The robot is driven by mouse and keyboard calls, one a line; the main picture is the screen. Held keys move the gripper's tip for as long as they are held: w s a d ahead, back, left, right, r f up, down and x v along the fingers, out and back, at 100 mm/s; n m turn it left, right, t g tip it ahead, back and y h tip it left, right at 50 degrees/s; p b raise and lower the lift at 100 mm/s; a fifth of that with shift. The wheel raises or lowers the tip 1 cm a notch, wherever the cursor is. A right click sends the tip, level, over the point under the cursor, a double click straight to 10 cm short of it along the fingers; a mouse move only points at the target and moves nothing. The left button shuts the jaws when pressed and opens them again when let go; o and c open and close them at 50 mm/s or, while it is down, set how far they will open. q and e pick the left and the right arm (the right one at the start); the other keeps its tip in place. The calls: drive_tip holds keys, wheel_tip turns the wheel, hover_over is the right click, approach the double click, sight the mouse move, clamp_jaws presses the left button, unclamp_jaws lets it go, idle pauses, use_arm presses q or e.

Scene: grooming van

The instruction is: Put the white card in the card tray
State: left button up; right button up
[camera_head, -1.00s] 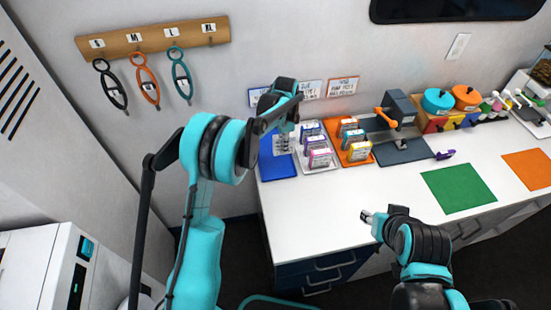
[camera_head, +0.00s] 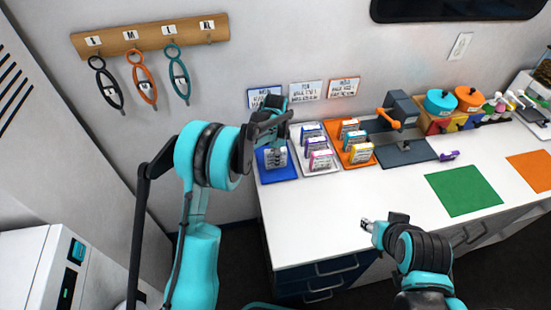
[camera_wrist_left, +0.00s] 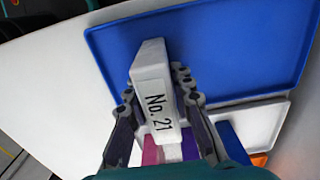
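The white card (camera_head: 275,157) has a printed face in the head view. In the left wrist view it is a white block marked "No. 21" (camera_wrist_left: 152,85). My left gripper (camera_head: 272,125) is shut on it, one finger on each side. The card is over the blue tray (camera_head: 290,176). The tray looks otherwise empty in the left wrist view (camera_wrist_left: 225,45). I cannot tell whether the card's bottom touches the tray. My right gripper (camera_head: 367,224) is apart, in front of the counter; its fingers are too small to read.
A white tray (camera_head: 328,171) and an orange tray (camera_head: 370,163) with several upright cards stand just right of the blue tray. A grey press with an orange handle (camera_head: 391,118) is beyond them. The counter front (camera_head: 320,215) is clear, with a green mat (camera_head: 463,190) farther right.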

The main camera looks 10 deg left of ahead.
use_arm(q)
drive_tip(key=o, duration=0.3)
drive_tip(key=shift+r, duration=0.15)
wheel_tip(320, 180, up, 12)
drive_tip(key=p, duration=0.2)
drive_tip(key=shift+p, duration=0.35)
drive_tip(key=s+a+r+n+t, duration=0.2)
drive_tip(key=s+r+n, duration=0.25)
drive_tip(key=s, duration=0.55)
drive_tip(key=s+a+r+n+t, duration=0.2)
drive_tip(key=s+r+n+t, duration=0.15)
drive_tip(key=s+r, duration=0.45)
drive_tip(key=s+f+n+t, duration=0.1)
drive_tip(key=s+f+n, duration=0.4)
drive_tip(key=s, duration=0.6)
drive_tip(key=shift+s+a+f+t, duration=0.2)
drive_tip(key=shift+a+f+t, duration=0.05)
drive_tip(key=shift+a+t, duration=0.1)
